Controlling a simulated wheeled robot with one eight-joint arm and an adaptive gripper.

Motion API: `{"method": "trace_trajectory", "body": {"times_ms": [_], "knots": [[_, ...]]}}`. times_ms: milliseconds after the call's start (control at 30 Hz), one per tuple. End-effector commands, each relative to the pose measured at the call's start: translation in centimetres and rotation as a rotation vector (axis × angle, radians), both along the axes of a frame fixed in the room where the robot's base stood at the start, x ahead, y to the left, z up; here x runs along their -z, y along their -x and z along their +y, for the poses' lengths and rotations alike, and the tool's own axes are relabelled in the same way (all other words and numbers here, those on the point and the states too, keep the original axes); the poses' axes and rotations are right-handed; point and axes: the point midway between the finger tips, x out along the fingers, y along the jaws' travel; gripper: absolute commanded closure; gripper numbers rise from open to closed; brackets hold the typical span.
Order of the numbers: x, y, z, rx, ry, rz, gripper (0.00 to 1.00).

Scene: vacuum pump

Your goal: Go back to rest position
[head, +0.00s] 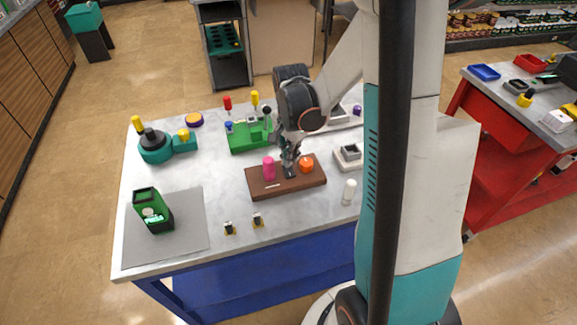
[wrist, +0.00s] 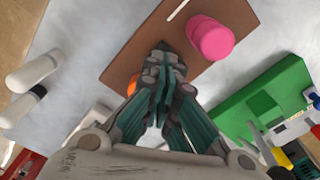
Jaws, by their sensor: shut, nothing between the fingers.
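My gripper (head: 289,160) is shut and empty. In the head view it points down over a brown board (head: 255,188), between a pink cylinder (head: 268,168) and an orange round piece (head: 306,163). In the wrist view my closed fingertips (wrist: 166,58) are over the brown board (wrist: 135,50). The pink cylinder (wrist: 210,38) stands beside them, and the orange piece (wrist: 133,85) is partly hidden behind the fingers. I cannot tell whether the fingertips touch the board.
A green tray (head: 240,143) with screwdrivers stands behind the board. A teal pump (head: 155,146) is at the left, and a green device (head: 152,211) stands on a grey mat (head: 190,240). A white bottle (head: 349,192) is right of the board.

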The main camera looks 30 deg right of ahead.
Motion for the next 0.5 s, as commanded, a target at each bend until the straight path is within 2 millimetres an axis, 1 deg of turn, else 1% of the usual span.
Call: {"method": "trace_trajectory", "body": {"times_ms": [33, 200, 500], "knots": [[-0.6, 0.0, 0.0, 0.0, 0.0, 0.0, 1.0], [-1.7, 0.0, 0.0, 0.0, 0.0, 0.0, 1.0], [-1.8, 0.0, 0.0, 0.0, 0.0, 0.0, 1.0]]}}
